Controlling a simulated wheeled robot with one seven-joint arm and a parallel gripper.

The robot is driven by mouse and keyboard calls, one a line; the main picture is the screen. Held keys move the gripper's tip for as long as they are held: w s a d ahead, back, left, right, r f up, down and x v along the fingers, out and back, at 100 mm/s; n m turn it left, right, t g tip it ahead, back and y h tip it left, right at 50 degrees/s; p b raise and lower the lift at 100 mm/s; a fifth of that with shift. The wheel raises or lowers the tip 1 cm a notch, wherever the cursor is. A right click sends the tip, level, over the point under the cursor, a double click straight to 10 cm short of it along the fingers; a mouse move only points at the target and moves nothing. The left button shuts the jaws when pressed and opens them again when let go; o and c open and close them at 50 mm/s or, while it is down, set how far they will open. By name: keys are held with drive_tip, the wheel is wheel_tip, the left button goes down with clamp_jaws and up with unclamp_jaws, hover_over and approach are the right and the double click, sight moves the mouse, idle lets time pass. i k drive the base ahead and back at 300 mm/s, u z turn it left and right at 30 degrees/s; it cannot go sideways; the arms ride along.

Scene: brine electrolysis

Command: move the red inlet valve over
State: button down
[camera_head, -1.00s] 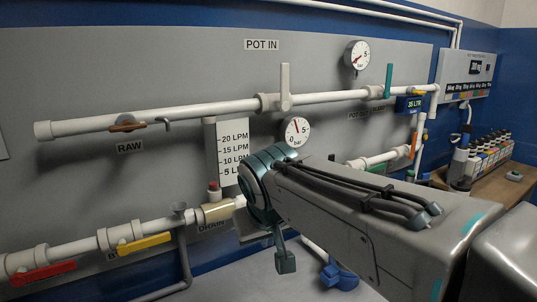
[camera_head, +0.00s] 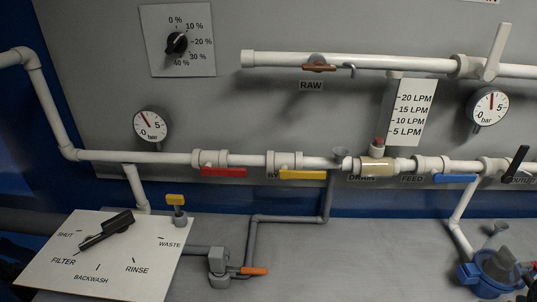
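The red inlet valve handle (camera_head: 223,172) is in the middle-left of the head view. It lies level, along the lower white pipe, just below and to the right of its white valve body (camera_head: 210,158). Its label is not visible. My gripper is not in this view, so whether it is open or shut does not show.
A yellow handle (camera_head: 303,174) and a blue handle (camera_head: 455,178) lie along the same pipe to the right. A pressure gauge (camera_head: 150,124) is up and left. A selector plate (camera_head: 60,268) with a black lever is at lower left. A blue-capped unit (camera_head: 492,272) is at lower right.

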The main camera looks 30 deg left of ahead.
sight(206, 171)
drive_tip(key=u, duration=3.1)
drive_tip(key=k, duration=0.95)
drive_tip(key=z, duration=0.85)
drive_tip(key=i, duration=0.5)
